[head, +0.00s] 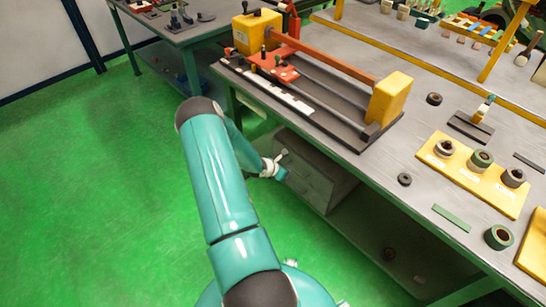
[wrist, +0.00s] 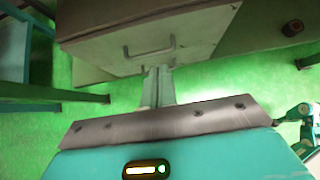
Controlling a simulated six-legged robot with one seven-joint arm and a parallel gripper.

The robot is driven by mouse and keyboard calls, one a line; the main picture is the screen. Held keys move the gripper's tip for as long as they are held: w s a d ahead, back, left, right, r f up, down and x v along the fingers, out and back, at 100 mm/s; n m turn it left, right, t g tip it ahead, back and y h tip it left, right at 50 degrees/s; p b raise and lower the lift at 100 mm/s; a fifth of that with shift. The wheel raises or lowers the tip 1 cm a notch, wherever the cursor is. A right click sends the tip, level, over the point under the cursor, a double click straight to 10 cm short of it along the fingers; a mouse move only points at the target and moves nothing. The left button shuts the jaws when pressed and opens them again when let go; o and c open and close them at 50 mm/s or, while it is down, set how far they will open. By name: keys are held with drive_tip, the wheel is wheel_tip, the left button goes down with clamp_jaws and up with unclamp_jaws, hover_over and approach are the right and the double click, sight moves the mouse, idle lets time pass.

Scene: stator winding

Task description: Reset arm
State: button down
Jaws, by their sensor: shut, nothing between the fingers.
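My arm is teal with dark joints and reaches forward from the bottom of the head view. My gripper (head: 281,172) is at its far end, below the table's front edge and close to a grey drawer cabinet (head: 308,178). In the wrist view my gripper (wrist: 158,72) has its fingers together, with nothing seen between them. The fingertips point toward the cabinet (wrist: 105,38) and appear just below its metal handle (wrist: 150,49). I cannot tell whether they touch it.
A workbench (head: 375,165) stands at the right, with a yellow-ended winding machine (head: 391,98) and a yellow board (head: 500,192) of coils on top. A second table (head: 195,32) is at the back. Green floor (head: 90,200) is clear at the left.

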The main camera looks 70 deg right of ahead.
drive_tip(key=w+a+r+m+t, duration=0.1)
drive_tip(key=w+a+r+m, duration=0.2)
drive_tip(key=w+r, duration=0.5)
drive_tip(key=w+a+r+m, duration=0.2)
drive_tip(key=w+r, duration=0.5)
drive_tip(key=r, duration=0.4)
drive_tip(key=w+a+r+m+t, duration=0.1)
drive_tip(key=w+a+r+m, duration=0.15)
drive_tip(key=a+r, duration=0.45)
drive_tip(key=w+a+r+m+t, duration=0.1)
drive_tip(key=w+a+r+m, duration=0.1)
drive_tip(key=w+a+r, duration=0.4)
drive_tip(key=s+a+r+m+t+y, duration=0.1)
drive_tip(key=a+r+t+y, duration=0.1)
drive_tip(key=a+r, duration=0.65)
drive_tip(key=s+a+r+m+t+y, duration=0.15)
drive_tip(key=a+r, duration=0.25)
drive_tip(key=a, duration=0.9)
drive_tip(key=s+a+r+t+y, duration=0.1)
drive_tip(key=s+a, duration=0.3)
drive_tip(key=a, duration=0.5)
drive_tip(key=s+a+r+t+y, duration=0.2)
drive_tip(key=s+a+r+y, duration=0.2)
drive_tip(key=a, duration=0.6)
drive_tip(key=shift+r+m, duration=0.3)
drive_tip(key=shift+r, duration=0.05)
drive_tip(key=shift+s+d, duration=0.1)
drive_tip(key=shift+d, duration=0.05)
